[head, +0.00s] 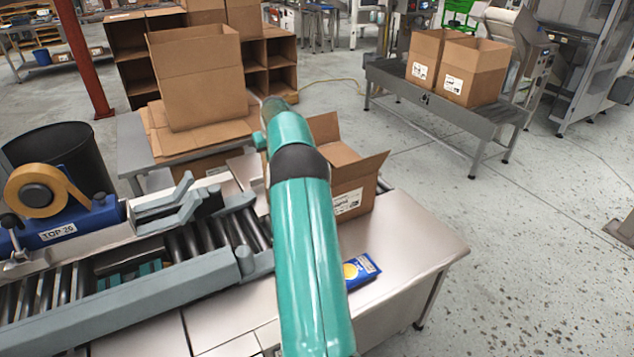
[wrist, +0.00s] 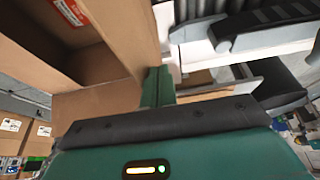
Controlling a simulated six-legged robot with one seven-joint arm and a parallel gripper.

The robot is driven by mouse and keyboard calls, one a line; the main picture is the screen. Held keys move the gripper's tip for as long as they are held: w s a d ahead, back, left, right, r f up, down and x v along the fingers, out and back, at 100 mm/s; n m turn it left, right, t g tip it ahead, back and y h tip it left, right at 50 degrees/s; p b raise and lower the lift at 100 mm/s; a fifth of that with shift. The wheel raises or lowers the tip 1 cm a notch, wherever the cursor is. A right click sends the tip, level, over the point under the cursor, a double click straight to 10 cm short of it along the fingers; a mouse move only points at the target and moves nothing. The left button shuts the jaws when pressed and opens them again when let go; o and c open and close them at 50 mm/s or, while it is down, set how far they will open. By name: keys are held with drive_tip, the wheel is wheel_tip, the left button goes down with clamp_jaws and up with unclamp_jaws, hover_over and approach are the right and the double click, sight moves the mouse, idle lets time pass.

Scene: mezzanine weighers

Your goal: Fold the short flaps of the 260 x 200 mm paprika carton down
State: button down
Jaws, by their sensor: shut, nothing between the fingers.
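The open paprika carton (head: 352,198) stands on the steel table, partly hidden behind my arm in the head view. One flap (head: 324,129) stands up at its far side, and another (head: 360,172) slants outward at the right. Its other flaps are hidden by my arm. In the wrist view, cardboard panels of the carton (wrist: 138,32) fill the upper left, with the dark inside partly showing. My gripper (wrist: 158,86) is shut and empty, its fingertips close beside a cardboard panel; I cannot tell whether they touch. The head view hides my gripper behind my arm.
A roller conveyor with a tape machine (head: 60,220) lies left of the carton. A blue packet (head: 360,270) lies on the steel table (head: 415,235) in front. A large open carton (head: 198,75) stands on flat cardboard behind.

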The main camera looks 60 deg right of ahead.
drive_tip(key=shift+s+d+r, duration=0.1)
drive_tip(key=shift+s+d, duration=0.2)
drive_tip(key=shift+d, duration=0.3)
drive_tip(key=shift+s+d+r, duration=0.1)
drive_tip(key=shift+s+d, duration=0.2)
drive_tip(key=shift+d, duration=0.3)
drive_tip(key=shift+s+d+f, duration=0.25)
drive_tip(key=shift+s+d, duration=0.1)
drive_tip(key=shift+d, duration=0.3)
drive_tip(key=shift+s+d+f, duration=0.3)
drive_tip(key=shift+s+d, duration=0.05)
drive_tip(key=shift+d, duration=0.25)
drive_tip(key=shift+s+d+f, duration=0.25)
drive_tip(key=shift+s+d, duration=0.1)
drive_tip(key=shift+d, duration=0.3)
drive_tip(key=d+f, duration=0.1)
drive_tip(key=s+d+f, duration=0.1)
drive_tip(key=shift+s+d+f, duration=0.2)
drive_tip(key=shift+d+f, duration=0.15)
drive_tip(key=shift+f, duration=0.15)
